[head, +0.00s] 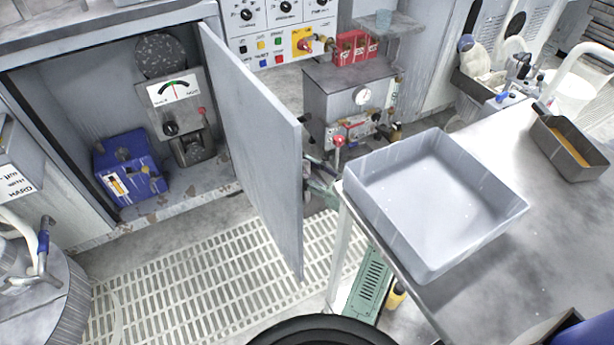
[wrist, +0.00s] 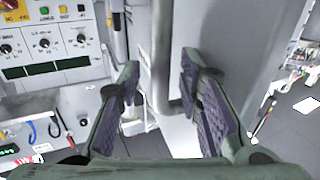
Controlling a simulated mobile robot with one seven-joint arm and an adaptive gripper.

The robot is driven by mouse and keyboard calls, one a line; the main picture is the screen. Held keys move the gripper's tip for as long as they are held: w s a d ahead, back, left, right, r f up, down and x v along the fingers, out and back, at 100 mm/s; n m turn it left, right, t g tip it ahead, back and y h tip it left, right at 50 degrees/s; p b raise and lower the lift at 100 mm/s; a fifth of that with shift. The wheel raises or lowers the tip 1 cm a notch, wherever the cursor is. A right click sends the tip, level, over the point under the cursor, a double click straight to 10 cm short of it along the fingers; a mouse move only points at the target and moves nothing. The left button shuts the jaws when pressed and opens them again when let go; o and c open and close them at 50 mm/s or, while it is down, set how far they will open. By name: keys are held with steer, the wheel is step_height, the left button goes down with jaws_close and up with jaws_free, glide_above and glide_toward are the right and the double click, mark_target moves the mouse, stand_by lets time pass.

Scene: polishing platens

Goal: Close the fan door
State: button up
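A flat grey door (head: 262,150) stands swung open from a low cabinet (head: 75,75) in the head view; I take it as the fan door. It is hinged at the cabinet's right side, and the cabinet interior is exposed. My gripper (wrist: 160,68) shows in the wrist view with its two purple-padded fingers wide apart. A grey vertical pipe (wrist: 162,50) and a pale grey panel lie beyond the fingers; I cannot tell whether that panel is the door. Nothing is held. The gripper cannot be made out in the head view.
Inside the cabinet are a blue box (head: 130,168) and a gauge unit (head: 177,95). A table with a grey tray (head: 487,232) stands right of the door. White slatted flooring (head: 200,285) lies below the door. A control panel (wrist: 50,40) is left in the wrist view.

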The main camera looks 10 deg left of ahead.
step_height(320, 180, up, 6)
steer(key=shift+w+r, duration=0.1)
steer(key=shift+w, duration=0.05)
steer(key=shift+a+r, duration=0.1)
steer(key=shift+r, duration=0.35)
step_height(320, 180, down, 6)
steer(key=d+h, duration=0.1)
steer(key=h, duration=0.1)
steer(key=f+b+v, duration=0.2)
steer(key=v, duration=1)
steer(key=shift+s+d+g, duration=0.15)
steer(key=shift+s+g, duration=0.15)
steer(key=shift+s, duration=0.1)
steer(key=shift+c, duration=0.3)
